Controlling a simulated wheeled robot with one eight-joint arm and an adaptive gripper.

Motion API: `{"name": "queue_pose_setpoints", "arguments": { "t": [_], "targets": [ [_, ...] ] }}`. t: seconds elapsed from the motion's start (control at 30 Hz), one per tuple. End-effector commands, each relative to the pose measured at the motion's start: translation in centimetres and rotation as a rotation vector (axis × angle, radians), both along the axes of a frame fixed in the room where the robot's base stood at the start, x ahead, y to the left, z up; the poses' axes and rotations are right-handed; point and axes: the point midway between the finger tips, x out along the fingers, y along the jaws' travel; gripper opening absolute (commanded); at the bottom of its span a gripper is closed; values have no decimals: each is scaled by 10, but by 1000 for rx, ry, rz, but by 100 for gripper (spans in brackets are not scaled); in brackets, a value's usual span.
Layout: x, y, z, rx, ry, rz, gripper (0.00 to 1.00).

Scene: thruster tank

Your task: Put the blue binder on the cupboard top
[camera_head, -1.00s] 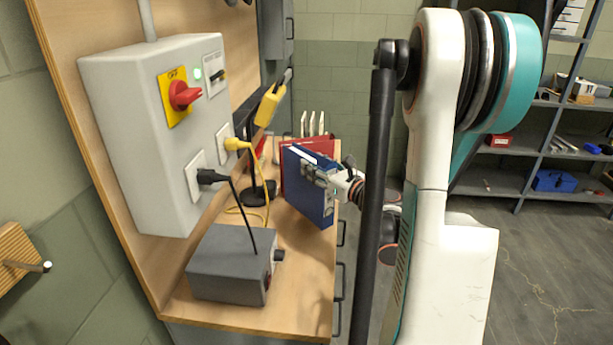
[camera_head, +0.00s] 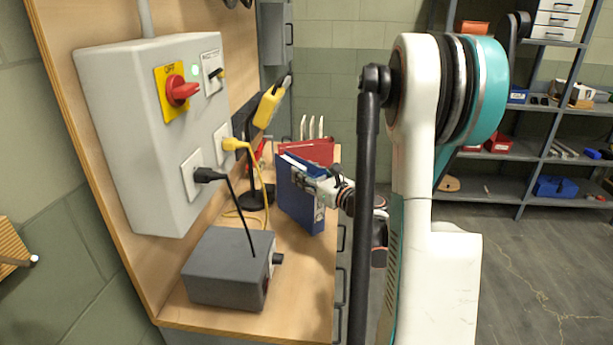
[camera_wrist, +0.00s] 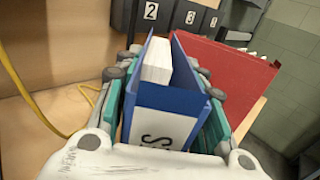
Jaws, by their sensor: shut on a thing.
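The blue binder (camera_head: 298,198) stands upright on the wooden cupboard top (camera_head: 290,270), or just above it; I cannot tell whether its lower edge touches. My gripper (camera_head: 318,186) is shut on the binder's upper part from the right. In the wrist view the binder (camera_wrist: 185,100) sits between my two teal-padded fingers (camera_wrist: 165,110), with white paper inside and a white label on its spine. The binder's far lower part is hidden.
A red binder (camera_head: 315,150) stands just behind the blue one. A grey box (camera_head: 228,268) with a black cable sits in front. A yellow cable (camera_head: 245,170) and a black stand (camera_head: 258,195) are to the left. The cupboard top's front right is bare.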

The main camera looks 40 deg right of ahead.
Motion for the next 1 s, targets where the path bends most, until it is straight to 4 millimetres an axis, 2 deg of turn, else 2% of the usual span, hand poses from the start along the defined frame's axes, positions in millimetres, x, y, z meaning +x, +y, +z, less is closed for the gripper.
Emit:
{"name": "queue_pose_setpoints", "arguments": {
  "t": [0.07,0.1,0.17,0.6,0.77,1.0],
  "targets": [
    [0,0,-3,1,-1,0,0],
    [0,0,-2,0,0,0,46],
    [0,0,-2,0,0,0,57],
    [-1,0,2,0,0,-1,57],
    [-27,0,2,0,0,-3,57],
    [-78,2,2,0,0,-4,57]
  ]
}}
